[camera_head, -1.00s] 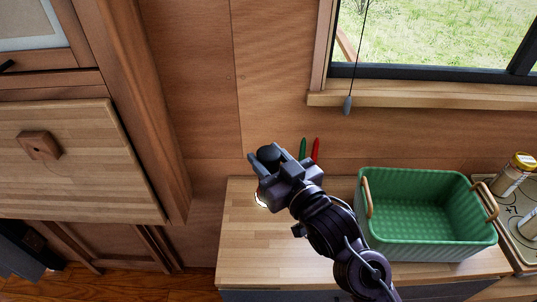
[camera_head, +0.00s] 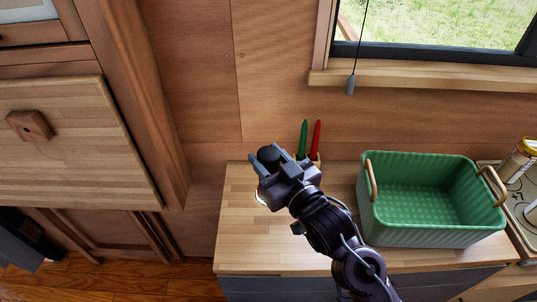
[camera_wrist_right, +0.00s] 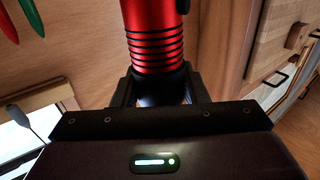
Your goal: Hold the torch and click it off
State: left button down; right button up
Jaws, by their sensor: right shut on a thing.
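The torch shows in the right wrist view as a red cylinder (camera_wrist_right: 152,40) with dark ridges and a black lower part. It stands between the fingers of my right gripper (camera_wrist_right: 161,92), which is shut on it. In the head view, my right gripper (camera_head: 266,168) is over the left part of the wooden counter, and a round black end of the torch (camera_head: 268,154) shows between its fingers. A bright white spot (camera_head: 261,198) shows below the gripper, so the torch looks lit. I cannot make out its button. My left gripper is not in view.
A green basket (camera_head: 386,237) with wooden handles stands on the counter (camera_head: 240,235) to the right. A green item (camera_head: 303,138) and a red item (camera_head: 316,138) stand upright near the wall behind the gripper. A tray with a jar (camera_head: 520,160) is at the far right.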

jog(key=shift+f+b, duration=2.8)
jog(key=shift+f, duration=2.3)
jog(key=shift+f+b, duration=0.3)
jog(key=shift+f, duration=0.3)
jog(key=o, duration=1.4)
jog(key=c, duration=1.4)
